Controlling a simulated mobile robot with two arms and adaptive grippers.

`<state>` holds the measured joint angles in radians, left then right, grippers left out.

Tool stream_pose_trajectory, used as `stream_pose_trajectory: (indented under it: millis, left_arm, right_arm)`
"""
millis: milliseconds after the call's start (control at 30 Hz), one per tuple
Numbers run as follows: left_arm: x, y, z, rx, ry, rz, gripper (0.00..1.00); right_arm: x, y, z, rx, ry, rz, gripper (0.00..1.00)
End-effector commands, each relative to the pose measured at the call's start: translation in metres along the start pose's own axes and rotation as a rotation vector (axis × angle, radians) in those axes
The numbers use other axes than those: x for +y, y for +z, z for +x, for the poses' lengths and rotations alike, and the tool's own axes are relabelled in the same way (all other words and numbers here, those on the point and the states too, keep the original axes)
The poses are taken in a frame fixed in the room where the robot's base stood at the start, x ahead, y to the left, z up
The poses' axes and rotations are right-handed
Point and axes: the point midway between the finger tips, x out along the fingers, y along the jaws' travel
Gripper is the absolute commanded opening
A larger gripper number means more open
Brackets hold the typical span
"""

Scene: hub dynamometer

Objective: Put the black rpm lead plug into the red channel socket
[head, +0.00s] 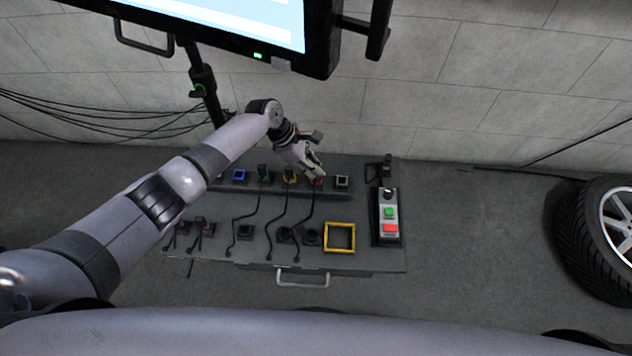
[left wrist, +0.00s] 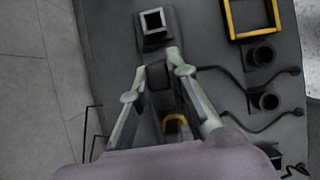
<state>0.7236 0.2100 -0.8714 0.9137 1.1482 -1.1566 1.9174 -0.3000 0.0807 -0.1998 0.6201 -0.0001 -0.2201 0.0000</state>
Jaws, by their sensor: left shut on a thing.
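My left gripper (head: 318,174) is over the red socket (head: 316,183) in the socket row, fingers pointing down. In the left wrist view its fingers (left wrist: 157,66) are closed on both sides of a black plug (left wrist: 160,78). A black lead runs from the plug toward the pegs on the panel. The red socket is mostly hidden by the gripper and plug, so I cannot tell how deep the plug sits. My right gripper is not in view.
The white socket (head: 342,181) is empty. A yellow square frame (head: 340,250) and a button box (head: 376,230) are on the panel's right. A monitor (head: 318,50) hangs above.

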Motion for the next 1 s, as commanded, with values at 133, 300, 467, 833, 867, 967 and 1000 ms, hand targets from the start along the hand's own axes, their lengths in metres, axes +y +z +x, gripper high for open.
stream_pose_trajectory:
  millis: [133, 300, 467, 833, 867, 967, 1000]
  left_arm:
    - [0.0, -0.002, 0.005, -0.001, 0.0, 0.0, 0.0]
    - [0.0, -0.005, 0.009, 0.0, 0.0, -0.001, 0.0]
    - [0.0, -0.008, 0.014, 0.0, 0.001, -0.001, 0.0]
    - [0.0, -0.011, 0.019, 0.0, 0.001, 0.0, 0.0]
    - [0.0, -0.011, 0.019, 0.0, 0.001, 0.0, 0.0]
    - [0.0, -0.011, 0.019, 0.0, 0.0, 0.0, 0.22]
    - [0.0, -0.011, 0.019, 0.0, 0.0, 0.0, 0.25]
  right_arm:
    - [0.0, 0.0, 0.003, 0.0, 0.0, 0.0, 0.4]
    - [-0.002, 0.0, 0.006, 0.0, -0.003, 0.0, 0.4]
    - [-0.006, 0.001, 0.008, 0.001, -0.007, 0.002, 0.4]
    - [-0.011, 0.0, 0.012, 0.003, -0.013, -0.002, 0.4]
    - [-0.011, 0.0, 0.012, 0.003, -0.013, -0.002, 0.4]
    - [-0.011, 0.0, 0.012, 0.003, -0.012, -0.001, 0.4]
    - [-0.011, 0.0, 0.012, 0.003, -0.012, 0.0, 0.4]
